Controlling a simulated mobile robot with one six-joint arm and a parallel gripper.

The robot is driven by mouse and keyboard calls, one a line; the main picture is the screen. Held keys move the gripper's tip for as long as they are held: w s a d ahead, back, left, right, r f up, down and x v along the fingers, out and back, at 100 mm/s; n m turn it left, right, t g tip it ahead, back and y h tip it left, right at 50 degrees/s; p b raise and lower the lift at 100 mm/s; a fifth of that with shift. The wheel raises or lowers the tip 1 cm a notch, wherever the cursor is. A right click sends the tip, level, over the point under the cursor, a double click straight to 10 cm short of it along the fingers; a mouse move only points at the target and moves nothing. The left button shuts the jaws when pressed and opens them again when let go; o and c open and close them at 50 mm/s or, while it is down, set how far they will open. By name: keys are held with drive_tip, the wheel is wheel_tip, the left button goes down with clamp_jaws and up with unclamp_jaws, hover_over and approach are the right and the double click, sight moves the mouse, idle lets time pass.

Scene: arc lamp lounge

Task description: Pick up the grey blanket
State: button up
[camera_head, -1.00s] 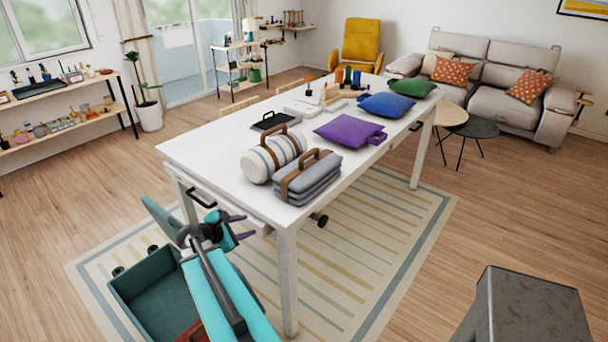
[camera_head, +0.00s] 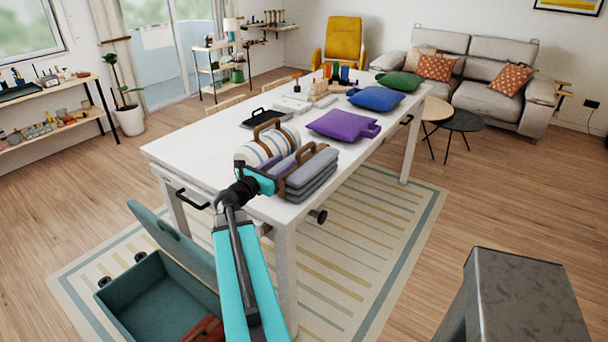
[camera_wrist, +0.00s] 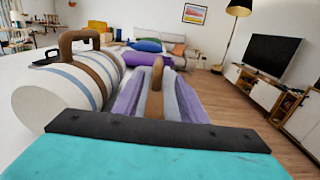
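The grey blanket (camera_head: 317,172) lies folded in layers near the front edge of the white table (camera_head: 195,150), with a brown strap and handle on top. My gripper (camera_head: 283,168) is at the blanket's near left side, at about its top height. In the wrist view the blanket (camera_wrist: 188,100) lies straight ahead, its brown handle upright in the middle. Purple fingers appear spread on either side of the handle, with nothing visibly clamped. Their tips are hard to make out, and I cannot tell whether they touch the blanket.
A striped cream roll (camera_head: 258,147) with a brown handle lies close on the blanket's left. A purple cushion (camera_head: 342,124) and a blue cushion (camera_head: 376,98) lie farther back. An open teal box (camera_head: 150,300) stands below on the left; a grey block (camera_head: 525,310) stands at right.

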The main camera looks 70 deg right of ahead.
sight(296, 154)
drive_tip(key=shift+w+f, duration=0.15)
drive_tip(key=shift+f, duration=0.15)
drive_tip(key=shift+d, duration=0.1)
drive_tip(key=shift+p+x, duration=1.2)
drive_tip(key=shift+x, duration=3.05)
drive_tip(key=shift+d+r, duration=0.1)
drive_tip(key=shift+p+x, duration=1.2)
drive_tip(key=shift+x, duration=0.7)
drive_tip(key=shift+s+d, duration=0.25)
drive_tip(key=shift+d, duration=0.3)
